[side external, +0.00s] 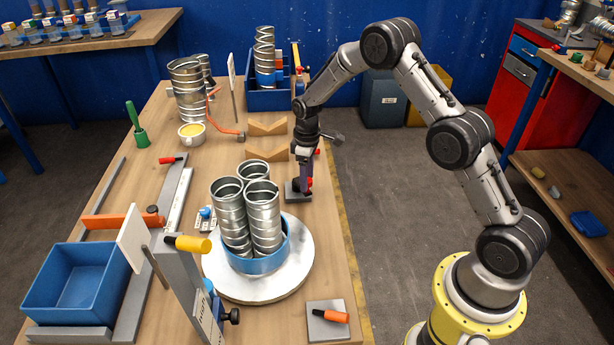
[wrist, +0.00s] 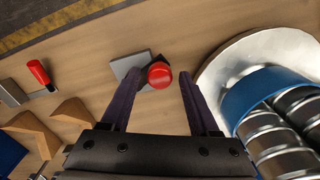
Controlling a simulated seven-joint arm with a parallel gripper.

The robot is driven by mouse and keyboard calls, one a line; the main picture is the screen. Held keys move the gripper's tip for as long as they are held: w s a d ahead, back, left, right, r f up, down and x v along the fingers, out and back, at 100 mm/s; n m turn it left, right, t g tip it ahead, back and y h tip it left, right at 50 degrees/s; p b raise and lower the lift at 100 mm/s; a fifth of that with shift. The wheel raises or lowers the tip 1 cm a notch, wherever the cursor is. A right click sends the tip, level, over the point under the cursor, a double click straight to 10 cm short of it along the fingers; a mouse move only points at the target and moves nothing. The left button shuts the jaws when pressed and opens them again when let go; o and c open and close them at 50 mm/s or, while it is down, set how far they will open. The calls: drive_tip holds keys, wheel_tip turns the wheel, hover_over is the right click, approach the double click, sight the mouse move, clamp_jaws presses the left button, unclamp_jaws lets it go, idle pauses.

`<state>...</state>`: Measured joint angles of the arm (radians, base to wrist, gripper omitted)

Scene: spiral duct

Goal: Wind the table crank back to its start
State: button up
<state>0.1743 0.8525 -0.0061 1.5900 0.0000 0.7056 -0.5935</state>
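A crank with a red knob (wrist: 160,75) stands on a small grey plate (wrist: 131,66), and I take it for the table crank. In the side view the red knob (side external: 309,183) is partly hidden by my fingers, over its grey plate (side external: 298,197) at the table's right edge. My gripper (wrist: 163,76) is open, pointing down, with one finger on each side of the knob and small gaps visible; contact cannot be told. A pale round turntable (side external: 220,275) lies near the crank, carrying a blue round holder (side external: 258,264) with three upright spiral ducts (side external: 264,215).
Another grey plate with an orange handle (side external: 330,316) lies at the front right. Wooden V-blocks (side external: 268,154) stand behind the turntable, with a red-handled clamp (wrist: 40,73) beside them. A blue bin (side external: 75,285) and clamp rails fill the left. The turntable's rim is close to my gripper.

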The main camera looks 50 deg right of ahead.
clamp_jaws()
idle(1.2)
